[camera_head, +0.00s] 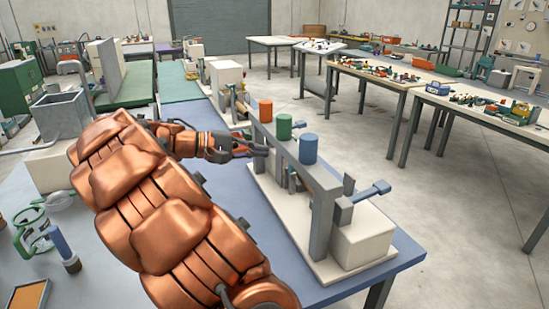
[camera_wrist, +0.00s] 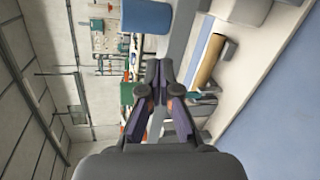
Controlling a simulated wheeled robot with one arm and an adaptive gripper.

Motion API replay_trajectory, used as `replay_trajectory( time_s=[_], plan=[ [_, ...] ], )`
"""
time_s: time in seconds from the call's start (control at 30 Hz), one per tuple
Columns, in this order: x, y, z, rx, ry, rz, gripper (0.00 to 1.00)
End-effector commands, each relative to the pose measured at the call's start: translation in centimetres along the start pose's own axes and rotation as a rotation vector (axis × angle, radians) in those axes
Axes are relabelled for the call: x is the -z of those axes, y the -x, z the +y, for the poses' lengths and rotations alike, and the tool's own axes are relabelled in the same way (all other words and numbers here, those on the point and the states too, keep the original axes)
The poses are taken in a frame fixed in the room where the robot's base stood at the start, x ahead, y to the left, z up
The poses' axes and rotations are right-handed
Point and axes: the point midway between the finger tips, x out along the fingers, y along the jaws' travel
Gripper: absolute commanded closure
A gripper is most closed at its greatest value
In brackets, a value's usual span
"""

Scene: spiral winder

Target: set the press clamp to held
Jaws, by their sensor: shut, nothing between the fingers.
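A grey frame (camera_head: 291,160) stands on a white base on the blue table and carries an orange, a green and a blue cylinder (camera_head: 308,149). A grey lever with a blue handle (camera_head: 376,191) sticks out at its near right end. I cannot tell for sure which part is the press clamp. My gripper (camera_head: 265,150) is at the left side of the frame, below the orange and green cylinders, shut and empty. In the wrist view its fingertips (camera_wrist: 160,72) meet. A blue cylinder (camera_wrist: 146,17) and a tan roller (camera_wrist: 208,58) show beyond them; contact cannot be told.
My arm covers much of the blue table (camera_head: 222,195). Another machine (camera_head: 228,78) stands behind. Open floor (camera_head: 440,195) lies to the right, before tables with parts.

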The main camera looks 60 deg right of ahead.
Motion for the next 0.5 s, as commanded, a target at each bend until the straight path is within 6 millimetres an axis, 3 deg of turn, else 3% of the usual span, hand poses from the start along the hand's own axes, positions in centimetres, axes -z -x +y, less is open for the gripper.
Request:
replay_trajectory(
  time_s=[0.03, 0.27, 0.5],
  plan=[
    [1.8, -0.5, -0.7, -0.048, -0.01, -0.012, 1.0],
    [8.3, -0.9, -1.1, -0.252, -0.057, -0.034, 1.0],
    [14.8, -1.0, -3.7, -0.421, -0.115, -0.024, 1.0]
  ],
)
